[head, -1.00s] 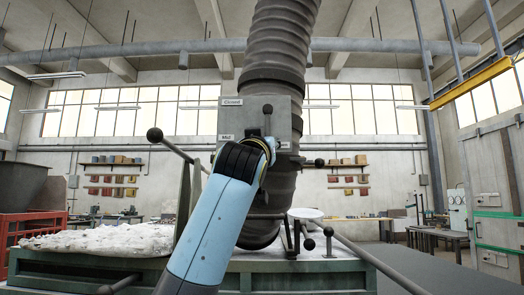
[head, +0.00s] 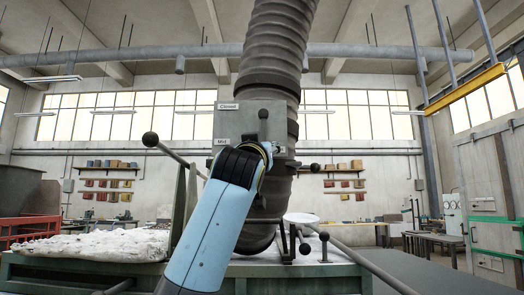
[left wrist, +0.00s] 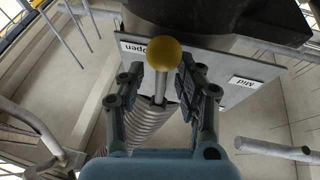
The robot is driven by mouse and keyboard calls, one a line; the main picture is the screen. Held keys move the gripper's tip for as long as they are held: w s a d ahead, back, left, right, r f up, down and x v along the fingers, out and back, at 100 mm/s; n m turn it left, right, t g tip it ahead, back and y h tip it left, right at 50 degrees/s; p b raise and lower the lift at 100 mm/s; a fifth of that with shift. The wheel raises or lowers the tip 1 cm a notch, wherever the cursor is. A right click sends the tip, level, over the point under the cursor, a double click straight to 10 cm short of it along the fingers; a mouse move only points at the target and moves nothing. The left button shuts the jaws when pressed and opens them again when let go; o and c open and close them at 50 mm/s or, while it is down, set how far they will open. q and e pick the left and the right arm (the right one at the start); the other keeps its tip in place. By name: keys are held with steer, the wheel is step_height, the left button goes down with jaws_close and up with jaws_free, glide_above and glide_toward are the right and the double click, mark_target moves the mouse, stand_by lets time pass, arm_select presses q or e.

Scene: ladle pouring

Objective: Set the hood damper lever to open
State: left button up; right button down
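A grey damper plate (head: 250,115) stands on the front of the hood duct, with a "Closed" label (head: 228,106) at the top and a "Mid" label (head: 222,142) below. My left gripper in the head view is hidden behind my wrist, in front of the plate's lower part. In the left wrist view, a lever with a yellow ball knob (left wrist: 163,53) is beside the "Open" label (left wrist: 133,49); the "Mid" label (left wrist: 243,82) is to the right. My left gripper (left wrist: 157,85) is open, its fingers on either side of the lever rod with visible gaps. My right gripper is out of view.
The ribbed duct (head: 275,50) rises behind the plate. A dark ball-ended rod (head: 151,139) sticks out to the left.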

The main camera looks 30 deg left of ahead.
arm_select(q)
steer(key=v, duration=1.1)
steer(key=shift+s+f, duration=0.2)
steer(key=shift+s, duration=0.15)
steer(key=shift+d, duration=0.15)
